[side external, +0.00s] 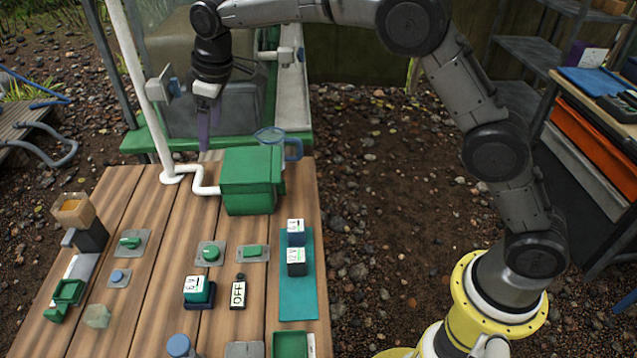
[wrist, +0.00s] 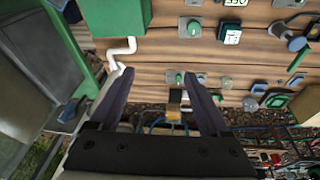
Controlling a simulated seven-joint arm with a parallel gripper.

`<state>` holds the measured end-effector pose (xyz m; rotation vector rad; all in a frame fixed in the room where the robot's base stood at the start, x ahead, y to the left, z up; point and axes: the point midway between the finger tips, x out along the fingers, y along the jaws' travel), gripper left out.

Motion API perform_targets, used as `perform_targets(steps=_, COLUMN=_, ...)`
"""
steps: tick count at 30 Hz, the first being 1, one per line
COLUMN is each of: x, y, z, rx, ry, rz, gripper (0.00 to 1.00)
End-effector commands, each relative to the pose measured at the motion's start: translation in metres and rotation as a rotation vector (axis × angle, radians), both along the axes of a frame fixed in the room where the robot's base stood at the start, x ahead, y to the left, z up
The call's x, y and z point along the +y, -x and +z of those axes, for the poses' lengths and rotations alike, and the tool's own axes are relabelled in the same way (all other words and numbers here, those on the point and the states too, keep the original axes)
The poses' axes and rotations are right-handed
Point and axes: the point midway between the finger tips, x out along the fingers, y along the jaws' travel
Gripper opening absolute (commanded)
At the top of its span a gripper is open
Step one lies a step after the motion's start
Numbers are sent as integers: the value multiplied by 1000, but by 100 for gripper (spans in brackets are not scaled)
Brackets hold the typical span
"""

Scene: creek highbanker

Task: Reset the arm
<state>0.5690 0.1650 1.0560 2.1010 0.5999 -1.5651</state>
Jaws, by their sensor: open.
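My gripper (side external: 207,135) hangs down at the far end of the wooden table, left of the green box, and holds nothing that I can see. In the wrist view its two dark fingers are spread apart (wrist: 158,76), with bare planks and a small green switch between and past the tips. My arm reaches from the yellow base at the lower right, up and over to the left.
The green box (side external: 248,180) with a white pipe (side external: 205,188) stands close to my gripper. A white post (side external: 142,85) rises just left of it. Switches and labelled blocks (side external: 199,290) cover the nearer table (side external: 225,335). Gravel (side external: 380,190) lies between table and base.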

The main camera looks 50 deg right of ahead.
Motion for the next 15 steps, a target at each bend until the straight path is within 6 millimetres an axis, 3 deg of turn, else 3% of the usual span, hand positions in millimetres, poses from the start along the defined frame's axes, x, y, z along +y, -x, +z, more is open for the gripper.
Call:
perform_targets(steps=1, x=-14, y=11, z=26, rx=-27, ry=-9, rz=-22, gripper=80)
perform_targets(steps=6, x=-53, y=55, z=88, rx=-95, ry=-33, rz=-93, gripper=80)
perform_targets(steps=12, x=-94, y=123, z=137, rx=-164, ry=-59, rz=-181, gripper=80)
perform_targets(steps=15, x=-111, y=161, z=151, rx=-195, ry=-73, rz=-227, gripper=80)
